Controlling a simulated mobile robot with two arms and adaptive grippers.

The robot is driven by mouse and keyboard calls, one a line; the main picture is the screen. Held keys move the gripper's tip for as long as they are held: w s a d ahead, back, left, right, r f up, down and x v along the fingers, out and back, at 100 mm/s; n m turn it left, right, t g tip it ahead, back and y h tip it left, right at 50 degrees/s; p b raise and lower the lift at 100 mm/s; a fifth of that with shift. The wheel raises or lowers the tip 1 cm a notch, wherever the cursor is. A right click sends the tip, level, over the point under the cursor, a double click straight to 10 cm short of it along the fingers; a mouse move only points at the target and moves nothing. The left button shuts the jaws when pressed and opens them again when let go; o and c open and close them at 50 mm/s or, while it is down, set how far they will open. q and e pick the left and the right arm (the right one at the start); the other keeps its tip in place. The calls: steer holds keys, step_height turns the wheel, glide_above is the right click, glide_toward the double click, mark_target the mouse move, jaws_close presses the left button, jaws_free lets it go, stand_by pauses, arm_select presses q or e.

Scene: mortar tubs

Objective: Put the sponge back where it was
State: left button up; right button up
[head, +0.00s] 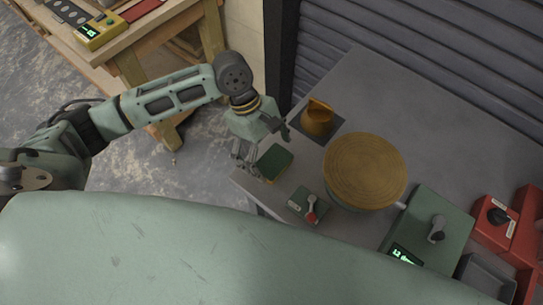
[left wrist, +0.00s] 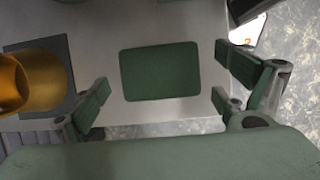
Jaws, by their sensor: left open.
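The sponge (head: 275,162), dark green on top with a thin tan edge below, lies flat near the left edge of the grey table (head: 350,85). In the left wrist view its green top (left wrist: 160,71) shows as a rounded rectangle, level and unobstructed. My left gripper (head: 262,148) is open at the table's left edge, close to the sponge. In the left wrist view its fingers (left wrist: 162,92) stand apart on either side of the sponge, with visible gaps and no contact. My right gripper is not in view.
An ochre jug (head: 317,121) stands on a dark mat (head: 340,125) behind the sponge. A round tub (head: 365,170) with a tan top stands to the right. A small switch box (head: 300,203) is in front. A green control box (head: 445,220) and red boxes (head: 493,218) are farther right.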

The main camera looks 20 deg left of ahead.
arm_select(q)
steer(key=v, duration=1)
steer(key=shift+r+b, duration=0.3)
steer(key=shift+b, duration=0.1)
